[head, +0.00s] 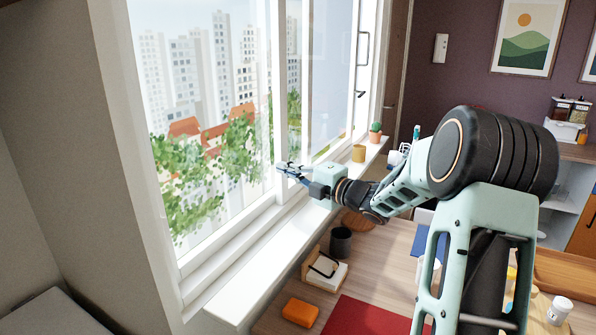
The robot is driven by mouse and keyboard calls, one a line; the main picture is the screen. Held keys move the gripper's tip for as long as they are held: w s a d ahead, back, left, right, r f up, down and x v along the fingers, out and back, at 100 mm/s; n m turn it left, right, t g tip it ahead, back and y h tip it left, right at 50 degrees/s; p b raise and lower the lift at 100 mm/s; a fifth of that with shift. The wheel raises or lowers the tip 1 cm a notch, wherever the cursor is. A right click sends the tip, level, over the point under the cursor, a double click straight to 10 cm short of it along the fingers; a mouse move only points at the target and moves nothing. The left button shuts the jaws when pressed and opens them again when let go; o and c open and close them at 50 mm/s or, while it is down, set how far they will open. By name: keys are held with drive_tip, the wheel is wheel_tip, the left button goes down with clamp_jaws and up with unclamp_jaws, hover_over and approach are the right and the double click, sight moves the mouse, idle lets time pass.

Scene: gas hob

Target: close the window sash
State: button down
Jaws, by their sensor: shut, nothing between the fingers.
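The white-framed window fills the left and middle of the head view, with tall buildings and trees behind it. A sash's white upright (278,95) stands near the middle, beside a second upright just to its right. My gripper (281,168) is shut and empty, at the lower part of these uprights. Its fingertips point left and overlap the upright in the picture; I cannot tell whether they touch it. How far the sash stands open is not clear from this view.
The white sill (255,275) runs below the window, with a small potted cactus (375,132) and a tan cup (358,153) at its far end. The wooden counter holds a dark cup (341,242), an orange block (300,312) and a red mat (365,318).

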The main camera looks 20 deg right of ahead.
drive_tip(key=x, duration=0.3)
drive_tip(key=shift+w+a, duration=0.2)
drive_tip(key=shift+w, duration=0.15)
drive_tip(key=shift+w+d+p, duration=0.55)
drive_tip(key=shift+w+d, duration=0.15)
drive_tip(key=shift+d, duration=0.35)
drive_tip(key=shift+w+d, duration=0.5)
drive_tip(key=shift+d, duration=0.1)
